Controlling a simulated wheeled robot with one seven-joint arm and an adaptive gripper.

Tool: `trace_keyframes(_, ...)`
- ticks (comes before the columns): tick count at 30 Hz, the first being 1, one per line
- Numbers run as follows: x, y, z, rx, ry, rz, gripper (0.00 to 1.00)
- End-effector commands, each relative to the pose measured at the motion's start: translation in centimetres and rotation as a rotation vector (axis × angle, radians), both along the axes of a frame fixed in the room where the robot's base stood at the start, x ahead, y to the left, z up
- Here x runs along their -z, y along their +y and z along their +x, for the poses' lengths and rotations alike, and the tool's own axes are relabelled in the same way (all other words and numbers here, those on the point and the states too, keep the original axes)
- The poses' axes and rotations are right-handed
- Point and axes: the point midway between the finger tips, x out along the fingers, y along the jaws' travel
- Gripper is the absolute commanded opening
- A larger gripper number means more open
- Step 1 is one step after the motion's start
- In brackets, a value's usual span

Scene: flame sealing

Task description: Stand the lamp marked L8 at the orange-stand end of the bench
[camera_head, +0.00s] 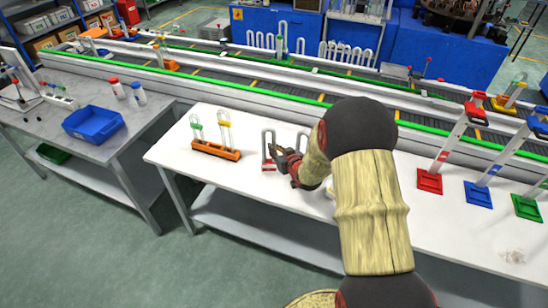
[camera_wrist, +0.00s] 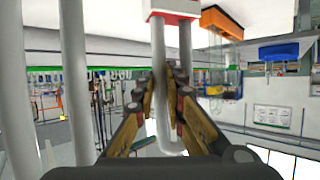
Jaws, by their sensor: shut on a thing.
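My gripper (camera_head: 281,153) is shut on a grey U-shaped lamp (camera_head: 268,140) with a red and white base, over the white bench (camera_head: 240,118). In the wrist view the fingers (camera_wrist: 171,88) close around the tubes of this lamp (camera_wrist: 159,45), whose base (camera_wrist: 173,7) is at the top edge. Whether its base touches the bench is unclear. No L8 mark is readable. The orange stand (camera_head: 216,150) is to the left, near the bench's left end, and holds a green-topped and a yellow-topped lamp. The stand (camera_wrist: 221,20) also shows in the wrist view.
Another grey lamp (camera_head: 301,142) stands just right of my gripper, partly hidden by my arm. Red (camera_head: 429,181), blue (camera_head: 478,194) and green (camera_head: 527,207) stands are at the right. A conveyor runs behind. The bench left of the orange stand is clear.

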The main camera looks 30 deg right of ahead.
Motion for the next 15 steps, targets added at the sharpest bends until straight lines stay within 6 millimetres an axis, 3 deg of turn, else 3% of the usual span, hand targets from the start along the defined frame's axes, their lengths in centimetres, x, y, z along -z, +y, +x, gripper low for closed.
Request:
trace_keyframes(4, 0.9, 0.2, 0.8, -0.001, -0.002, -0.001, 0.0)
trace_keyframes(10, 3.8, 0.1, 0.9, 0.0, -0.001, 0.001, 0.0)
trace_keyframes(15, 3.9, 0.1, 0.9, 0.0, -0.003, -0.001, 0.0)
